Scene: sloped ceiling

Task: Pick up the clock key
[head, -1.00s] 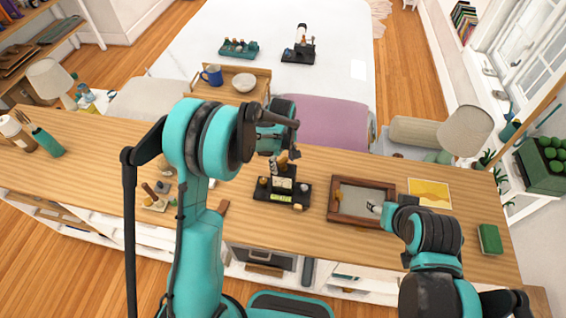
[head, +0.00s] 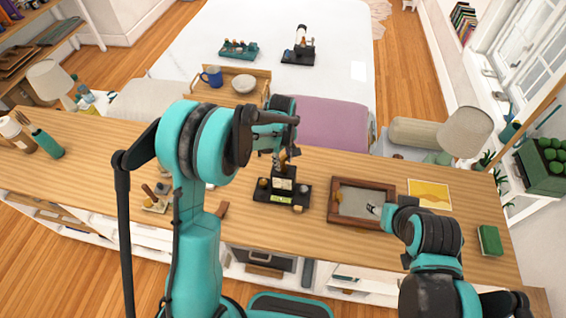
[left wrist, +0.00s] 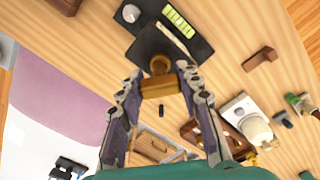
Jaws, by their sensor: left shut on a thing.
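A black stand (head: 268,193) with small pieces and a yellow-green label is on the wooden counter. My left gripper (head: 280,158) is above its back part. In the left wrist view my left gripper (left wrist: 158,78) is shut on a brass-brown piece with a rounded knob and a crossbar, which I take to be the clock key (left wrist: 158,88). The black stand (left wrist: 160,40) is directly beyond it; I cannot tell whether the key touches it. My right gripper (head: 375,209) is over the wooden-framed tray; its fingers are too small to read.
The wooden-framed tray (head: 334,203) lies right of the stand, with a yellow picture (head: 430,193) and a green book (head: 490,240) farther right. Small items on a wooden block (head: 155,203) are left of my left arm. Bare counter (head: 95,165) lies farther left.

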